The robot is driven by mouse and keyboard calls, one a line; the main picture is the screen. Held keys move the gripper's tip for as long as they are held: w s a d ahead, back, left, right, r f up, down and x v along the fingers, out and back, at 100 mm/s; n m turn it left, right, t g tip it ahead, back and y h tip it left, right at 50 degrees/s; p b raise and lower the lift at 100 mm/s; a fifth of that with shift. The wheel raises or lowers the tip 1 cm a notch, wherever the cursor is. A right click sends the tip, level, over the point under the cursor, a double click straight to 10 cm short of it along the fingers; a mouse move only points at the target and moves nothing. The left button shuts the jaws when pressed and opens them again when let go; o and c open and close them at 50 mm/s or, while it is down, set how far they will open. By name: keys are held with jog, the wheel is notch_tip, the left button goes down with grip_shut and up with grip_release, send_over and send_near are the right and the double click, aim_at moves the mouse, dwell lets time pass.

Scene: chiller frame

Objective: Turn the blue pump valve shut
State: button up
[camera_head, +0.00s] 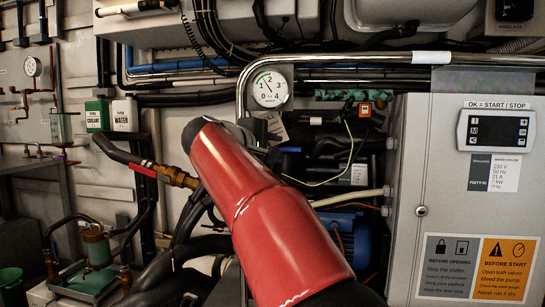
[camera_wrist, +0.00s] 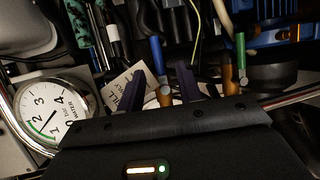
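The blue valve handle (camera_wrist: 157,55) shows in the wrist view as a narrow lever above a brass body (camera_wrist: 165,95). My gripper (camera_wrist: 160,82) is open, with its two dark fingers apart. The blue lever lies between the finger directions in the picture, nearer the right finger; I cannot tell how far beyond the tips it is or whether anything touches. A green-handled valve (camera_wrist: 241,52) stands to the right, outside the fingers.
A round water gauge (camera_head: 270,89) on a metal pipe is close to my gripper; it also shows in the wrist view (camera_wrist: 45,110). A paper tag (camera_wrist: 130,88) hangs by the fingers. Pipes, hoses and a blue motor (camera_head: 352,240) crowd behind. A grey cabinet (camera_head: 405,200) stands to the right.

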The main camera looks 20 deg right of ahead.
aim_at(288, 149)
jog(key=shift+w+d, duration=0.25)
jog(key=shift+w, duration=0.05)
jog(key=x, duration=0.7)
jog(key=shift+d+r+p, duration=0.1)
jog(key=shift+p, duration=0.2)
grip_shut()
